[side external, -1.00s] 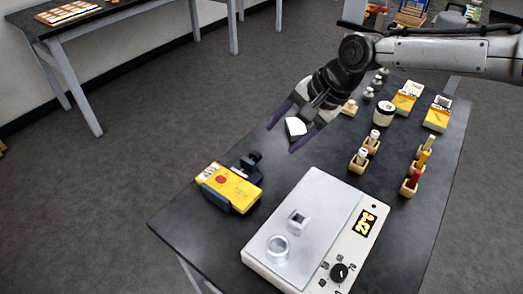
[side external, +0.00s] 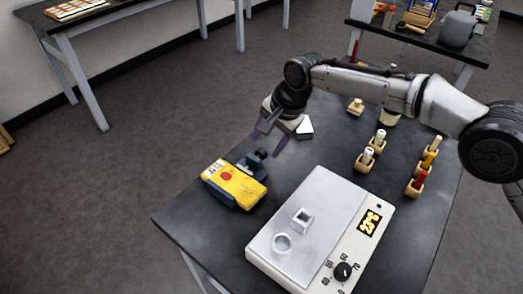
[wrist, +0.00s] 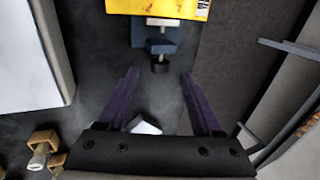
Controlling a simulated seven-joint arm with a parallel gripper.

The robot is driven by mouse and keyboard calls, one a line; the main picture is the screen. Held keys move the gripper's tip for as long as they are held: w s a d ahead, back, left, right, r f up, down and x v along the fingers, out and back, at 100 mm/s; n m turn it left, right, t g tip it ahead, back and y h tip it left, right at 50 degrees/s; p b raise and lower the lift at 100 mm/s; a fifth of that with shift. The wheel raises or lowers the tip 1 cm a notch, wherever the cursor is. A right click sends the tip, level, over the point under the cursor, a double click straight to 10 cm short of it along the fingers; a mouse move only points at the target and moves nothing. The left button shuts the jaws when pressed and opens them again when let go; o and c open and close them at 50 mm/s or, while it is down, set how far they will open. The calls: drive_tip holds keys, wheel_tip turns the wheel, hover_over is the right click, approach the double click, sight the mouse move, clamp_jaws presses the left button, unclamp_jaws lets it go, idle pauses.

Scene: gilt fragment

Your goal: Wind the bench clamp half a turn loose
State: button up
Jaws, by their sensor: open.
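The bench clamp (side external: 247,163) is dark blue-grey, near the left edge of the bench, with a yellow block (side external: 235,185) at its jaws. In the wrist view the clamp (wrist: 165,42) is at the top, with a silver screw ending in a black knob (wrist: 160,67). My gripper (side external: 266,146) is open and empty, its purple fingers pointing at the knob. In the wrist view my gripper (wrist: 159,74) has one fingertip on each side of the knob's line, with the knob just beyond the tips. I cannot tell whether anything touches.
A white piece (side external: 305,129) lies on the dark bench (side external: 205,238) behind the fingers. A hot plate (side external: 318,205) with a ring and a square piece stands in front. Wooden holders with vials (side external: 367,160) stand to the right. Bench between clamp and hot plate is clear.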

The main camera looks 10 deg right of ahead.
sight(261, 153)
drive_tip(key=shift+x, duration=2.65)
clamp_jaws()
